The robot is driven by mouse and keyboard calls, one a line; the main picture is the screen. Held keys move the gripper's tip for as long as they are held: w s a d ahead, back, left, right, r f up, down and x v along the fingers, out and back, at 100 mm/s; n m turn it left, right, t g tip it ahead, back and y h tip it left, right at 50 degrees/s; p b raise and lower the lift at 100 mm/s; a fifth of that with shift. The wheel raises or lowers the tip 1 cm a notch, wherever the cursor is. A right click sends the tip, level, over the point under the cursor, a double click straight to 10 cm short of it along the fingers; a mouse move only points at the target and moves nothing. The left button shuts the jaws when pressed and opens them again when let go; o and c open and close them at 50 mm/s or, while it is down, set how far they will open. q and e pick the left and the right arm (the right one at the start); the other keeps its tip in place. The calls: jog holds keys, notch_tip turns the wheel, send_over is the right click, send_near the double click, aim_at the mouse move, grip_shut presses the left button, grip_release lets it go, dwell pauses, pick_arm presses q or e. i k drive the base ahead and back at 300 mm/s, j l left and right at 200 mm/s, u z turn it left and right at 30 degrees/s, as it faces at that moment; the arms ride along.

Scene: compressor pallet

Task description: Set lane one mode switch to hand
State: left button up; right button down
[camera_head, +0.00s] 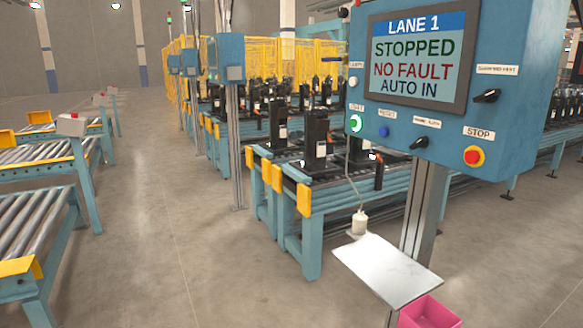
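The blue lane 1 control panel (540,60) stands at the right on a grey post. Its screen (415,55) reads LANE 1, STOPPED, NO FAULT, AUTO IN. A black rotary switch (419,143) sits low on the panel, below a small white label (427,122) too small to read surely. Its handle lies slanted, with the right end higher. A second black rotary switch (487,96) sits to the right of the screen, below another small label. Neither gripper shows, and nothing is touching the panel.
A green-lit button (355,123), a blue button (384,131) and a red stop button (474,156) flank the lower switch. A white shelf (386,268) and pink bin (430,313) project below. Conveyors stand left and behind. The floor (160,240) between is clear.

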aim_at(421, 141)
jog(key=u, duration=4.2)
jog(key=z, duration=5.1)
jog(key=i+j, duration=0.15)
jog(key=j, duration=0.15)
jog(key=i+j+z, duration=0.15)
jog(key=j, duration=0.1)
